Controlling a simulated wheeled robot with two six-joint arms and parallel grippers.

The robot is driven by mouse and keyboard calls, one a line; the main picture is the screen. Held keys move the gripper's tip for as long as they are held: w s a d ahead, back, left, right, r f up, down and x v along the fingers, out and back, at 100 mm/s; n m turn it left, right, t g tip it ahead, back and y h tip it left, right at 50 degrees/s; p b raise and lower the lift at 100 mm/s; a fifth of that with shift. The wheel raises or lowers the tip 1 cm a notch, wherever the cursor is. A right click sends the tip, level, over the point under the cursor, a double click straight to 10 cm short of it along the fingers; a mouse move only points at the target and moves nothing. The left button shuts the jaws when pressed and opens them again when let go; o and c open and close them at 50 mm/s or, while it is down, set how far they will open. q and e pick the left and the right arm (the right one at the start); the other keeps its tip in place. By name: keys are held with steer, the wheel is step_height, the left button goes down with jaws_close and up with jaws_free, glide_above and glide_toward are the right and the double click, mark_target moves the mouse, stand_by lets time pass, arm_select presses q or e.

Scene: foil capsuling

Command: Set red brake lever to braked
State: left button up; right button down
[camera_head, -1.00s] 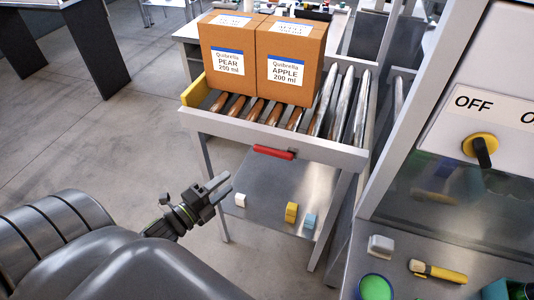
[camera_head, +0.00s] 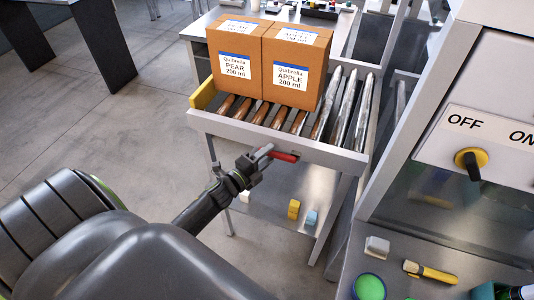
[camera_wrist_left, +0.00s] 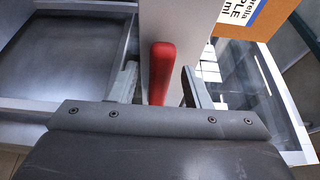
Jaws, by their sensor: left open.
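The red brake lever (camera_head: 284,157) sits on the front rail of the roller conveyor (camera_head: 220,124), lying roughly along the rail. My left gripper (camera_head: 264,154) is open at the lever's left end in the head view. In the left wrist view the red lever (camera_wrist_left: 161,72) lies between the two spread fingers of my left gripper (camera_wrist_left: 160,88), with a gap visible on each side. Part of the lever's left end is hidden by the gripper in the head view. My right gripper is not in view.
Two cardboard boxes, PEAR (camera_head: 234,68) and APPLE (camera_head: 293,75), stand on the rollers above the lever. Below, a shelf holds a yellow block (camera_head: 294,209) and a blue block (camera_head: 311,218). A machine panel with a yellow-black switch (camera_head: 470,160) stands at the right.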

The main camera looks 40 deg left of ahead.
arm_select(q)
steer(key=shift+w, duration=0.2)
jaws_close()
stand_by(0.3)
steer(key=d+f+n+t+y+b, duration=0.2)
steer(key=f+n+b, duration=0.1)
steer(key=n+b, duration=0.4)
steer(key=w+d+f+n+t+y+b, duration=0.1)
steer(key=f+n+b, duration=0.3)
steer(key=n+b, duration=0.4)
steer(key=shift+d+f+t+y, duration=0.3)
steer(key=shift+d+t+y, duration=0.35)
steer(key=shift+d, duration=0.2)
